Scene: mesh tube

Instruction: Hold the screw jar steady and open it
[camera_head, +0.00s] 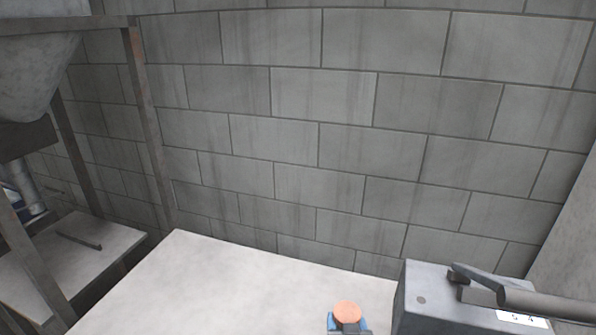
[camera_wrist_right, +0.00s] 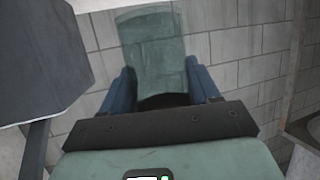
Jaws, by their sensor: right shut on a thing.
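The screw jar shows in the head view as a round orange lid (camera_head: 347,312) at the bottom edge, seen from above. My right gripper (camera_head: 348,326) is at the lid, with a blue finger showing beside it; the rest is cut off by the frame. In the right wrist view, the blue fingers of my right gripper (camera_wrist_right: 163,88) are shut on a pale green, see-through body, which appears to be the jar (camera_wrist_right: 152,50). The lid cannot be made out there. My left gripper is not in view.
A pale table (camera_head: 240,285) has a clear top on its left side. A grey metal box (camera_head: 425,290) with a lever handle (camera_head: 540,303) stands close to the right of the jar. A metal frame (camera_head: 145,110) with a hopper (camera_head: 35,80) stands at left. A block wall is behind.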

